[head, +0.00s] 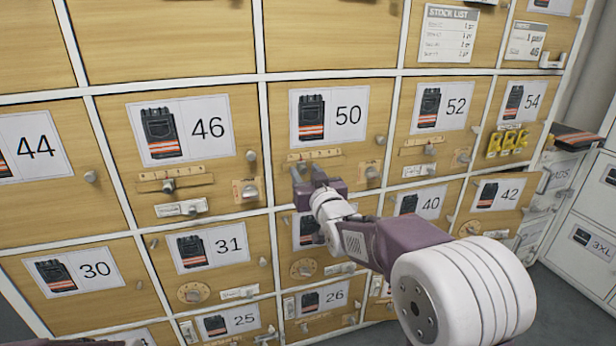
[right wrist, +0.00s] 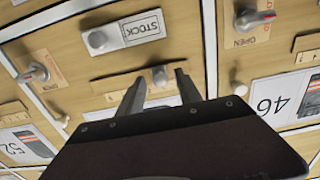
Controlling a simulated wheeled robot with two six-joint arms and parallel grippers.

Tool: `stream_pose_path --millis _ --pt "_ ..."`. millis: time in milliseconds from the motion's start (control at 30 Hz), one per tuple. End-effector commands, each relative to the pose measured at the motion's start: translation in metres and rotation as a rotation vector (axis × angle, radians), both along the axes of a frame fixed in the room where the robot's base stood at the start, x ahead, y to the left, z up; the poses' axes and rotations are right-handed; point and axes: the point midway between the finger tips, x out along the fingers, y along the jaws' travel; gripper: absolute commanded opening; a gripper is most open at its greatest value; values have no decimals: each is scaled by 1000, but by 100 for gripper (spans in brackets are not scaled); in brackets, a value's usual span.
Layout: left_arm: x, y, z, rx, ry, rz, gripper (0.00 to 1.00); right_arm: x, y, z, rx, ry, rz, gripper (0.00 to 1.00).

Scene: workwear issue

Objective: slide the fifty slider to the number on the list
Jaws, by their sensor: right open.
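The fifty door (head: 345,85) carries a picture of dark trousers and the number 50. Its slider scale strip (head: 314,155) lies under the label, partly hidden by my right gripper (head: 308,172) in the head view. In the right wrist view, which is upside down, the slider knob (right wrist: 160,75) shows between the tips of my open right gripper (right wrist: 158,82). I cannot tell whether the fingers touch it. The stock list (head: 447,35) is on a door at the upper right; its lines are too small to read surely. My left gripper is out of view.
Neighbouring doors 46 (head: 180,128) and 52 (head: 442,106) have similar sliders and knobs. A STOCK tag (right wrist: 140,28) with a knob sits beside the fifty slider. A grey cabinet (head: 590,215) stands at the right.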

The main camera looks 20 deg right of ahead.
Motion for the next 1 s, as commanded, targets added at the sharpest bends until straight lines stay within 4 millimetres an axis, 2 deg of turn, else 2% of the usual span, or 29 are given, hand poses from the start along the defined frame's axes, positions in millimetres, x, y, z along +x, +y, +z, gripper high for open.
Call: stream_pose_path --millis 400,567,833,867,933,967,1000 --pt "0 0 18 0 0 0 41 -77 -3 3 0 -1 0 42" --pt "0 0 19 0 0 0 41 -87 -3 0 0 0 0 42" --pt "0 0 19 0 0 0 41 -86 -1 -3 0 7 4 42" --pt "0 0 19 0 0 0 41 -85 0 -9 0 20 7 42" --pt "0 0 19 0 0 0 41 -87 2 -38 4 103 7 42" --pt "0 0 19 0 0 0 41 -90 1 -58 5 168 4 42" --pt "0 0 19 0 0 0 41 -97 1 -89 6 275 -1 42"
